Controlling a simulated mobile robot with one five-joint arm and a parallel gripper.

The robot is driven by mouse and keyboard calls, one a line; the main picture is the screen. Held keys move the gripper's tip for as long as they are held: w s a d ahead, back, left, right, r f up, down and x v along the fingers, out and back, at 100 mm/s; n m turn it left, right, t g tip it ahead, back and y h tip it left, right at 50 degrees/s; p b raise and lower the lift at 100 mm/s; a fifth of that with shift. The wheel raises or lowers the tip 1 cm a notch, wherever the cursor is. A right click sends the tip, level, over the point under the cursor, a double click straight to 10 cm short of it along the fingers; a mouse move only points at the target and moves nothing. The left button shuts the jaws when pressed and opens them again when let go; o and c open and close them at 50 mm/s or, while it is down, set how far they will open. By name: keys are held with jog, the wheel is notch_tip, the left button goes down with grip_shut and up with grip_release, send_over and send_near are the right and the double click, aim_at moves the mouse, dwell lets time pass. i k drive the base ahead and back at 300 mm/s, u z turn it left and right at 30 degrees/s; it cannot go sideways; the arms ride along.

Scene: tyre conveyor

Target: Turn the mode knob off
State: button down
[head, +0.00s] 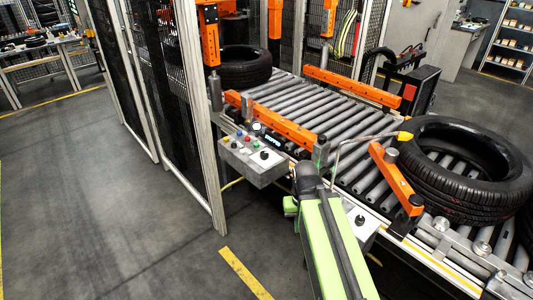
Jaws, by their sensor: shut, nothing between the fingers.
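A grey control box (250,172) is fixed to the near side of the conveyor. Its top face carries several small coloured buttons and a black knob (264,155) at its right end. A second light grey box (367,238), partly behind my arm, has another black knob (360,220). I see no readable label telling which is the mode knob, and their settings are too small to read. My gripper (306,173) is at the far end of my green arm, right of the control box and apart from its knob. It is shut and empty; its fingertips are hard to make out.
The roller conveyor (290,100) runs behind the boxes, with orange guide bars (277,121). A black tyre (243,68) lies at its far end and a large tyre (465,200) at right. A fence post (200,120) stands left of the control box. The floor at left is clear.

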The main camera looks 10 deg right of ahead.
aim_at(264, 154)
jog(key=i, duration=0.65)
jog(key=u, duration=1.6)
jog(key=k, duration=0.85)
jog(key=u, duration=0.7)
jog(key=i, duration=1)
